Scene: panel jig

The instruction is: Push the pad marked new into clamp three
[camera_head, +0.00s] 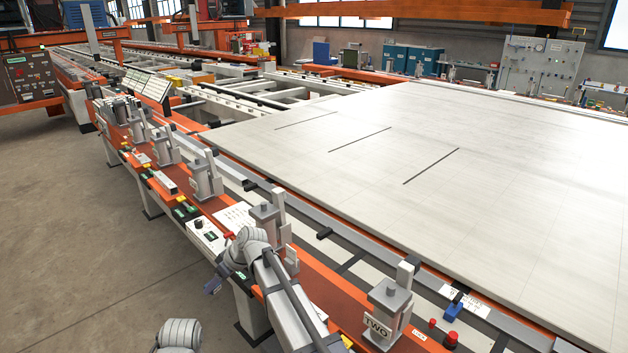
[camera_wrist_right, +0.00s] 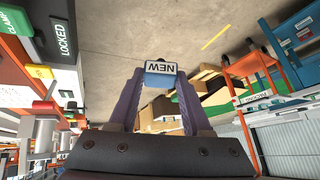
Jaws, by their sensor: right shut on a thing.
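The pad marked NEW (camera_wrist_right: 160,68) is a small blue block with a white label. In the right wrist view it sits between the fingertips of my right gripper (camera_head: 212,285), which is shut on it. In the head view the pad is too small to make out. The gripper is out over the floor, left of the orange rail, apart from the clamps. A grey clamp (camera_head: 267,212) stands just behind my right wrist; its label cannot be read, so I cannot tell whether it is clamp three. Nearer stands the clamp marked TWO (camera_head: 385,312). My left gripper is out of view.
More grey clamps (camera_head: 205,178) line the orange rail (camera_head: 325,287) going back. A white switch box (camera_head: 206,236) sits on it near my gripper. A large pale panel (camera_head: 430,170) covers the jig at the right. The floor (camera_head: 75,240) at the left is clear.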

